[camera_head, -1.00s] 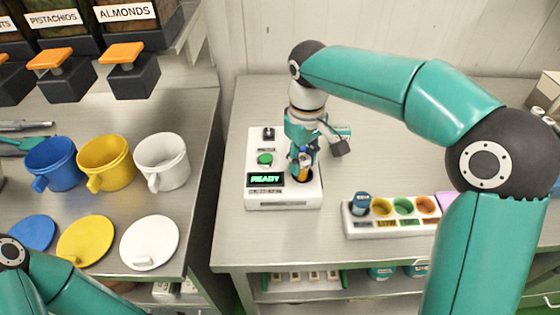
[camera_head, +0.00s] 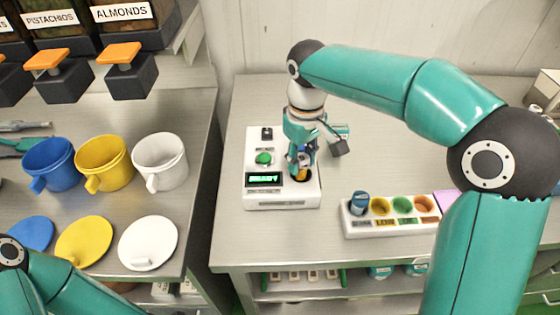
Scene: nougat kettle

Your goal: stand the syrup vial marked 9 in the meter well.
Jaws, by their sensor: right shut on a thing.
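The meter (camera_head: 254,195) is a white box with a lit green display, a green button and a round dark well at its right front. My right gripper (camera_head: 301,170) is over the well, shut on a small vial (camera_head: 302,174) with an orange-yellow part showing. The vial's lower end is at the well opening; its number and how deep it sits cannot be made out. Another vial with a dark blue cap (camera_head: 360,203) stands in the left place of the white rack (camera_head: 390,227).
Blue, yellow and white cups (camera_head: 161,160) and matching lids (camera_head: 149,243) are on the left counter. A gap separates that counter from the right table (camera_head: 236,236). The rack has coloured round places. Dispensers (camera_head: 129,75) hang at upper left.

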